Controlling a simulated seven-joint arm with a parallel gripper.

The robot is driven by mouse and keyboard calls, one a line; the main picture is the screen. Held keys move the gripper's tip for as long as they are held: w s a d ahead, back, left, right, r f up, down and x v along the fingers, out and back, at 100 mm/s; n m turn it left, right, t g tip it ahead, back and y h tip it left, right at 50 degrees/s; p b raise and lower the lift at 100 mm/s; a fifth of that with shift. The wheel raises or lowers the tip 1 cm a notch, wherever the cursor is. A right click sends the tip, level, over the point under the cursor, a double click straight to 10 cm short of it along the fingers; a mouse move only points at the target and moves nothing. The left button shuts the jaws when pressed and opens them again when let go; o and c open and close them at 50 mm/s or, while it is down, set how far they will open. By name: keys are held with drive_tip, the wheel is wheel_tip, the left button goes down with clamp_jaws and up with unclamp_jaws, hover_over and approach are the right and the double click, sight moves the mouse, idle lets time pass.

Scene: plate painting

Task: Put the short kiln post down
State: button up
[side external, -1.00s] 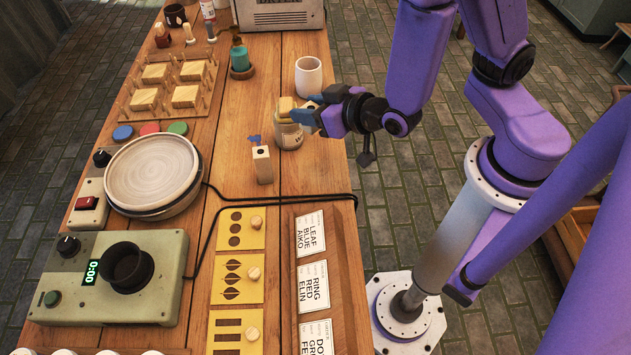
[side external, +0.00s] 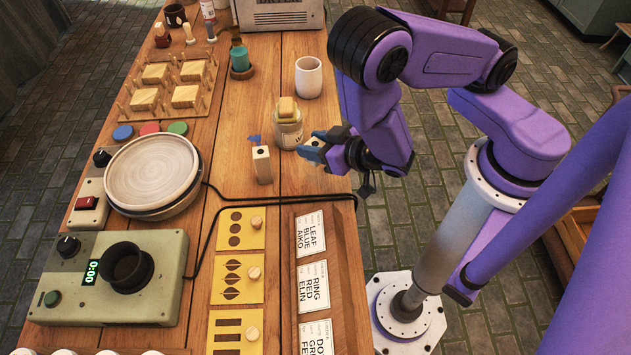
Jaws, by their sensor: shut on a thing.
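My gripper (side external: 316,147) is shut on the short kiln post (side external: 315,142), of which only a small pale part with a dark hole shows between the blue fingers. The gripper is over the right part of the wooden table (side external: 232,130), just right of and nearer than a glass jar with a yellow sponge-like block on top. I cannot tell the post's exact height above the table. A similar pale upright post (side external: 262,165) with a dark hole stands on the table to the left of my gripper, with a small blue flag behind it.
The jar (side external: 289,134) stands close behind my gripper. A white cup (side external: 308,77) is farther back. A black cable (side external: 290,198) crosses the table in front. Yellow stencil cards (side external: 239,229) and a wooden card tray (side external: 343,255) lie nearer. A round plate (side external: 152,172) is left.

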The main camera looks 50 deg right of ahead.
drive_tip(key=shift+f, duration=4.3)
drive_tip(key=shift+f, duration=0.1)
drive_tip(key=o, duration=1.1)
drive_tip(key=shift+v, duration=3.85)
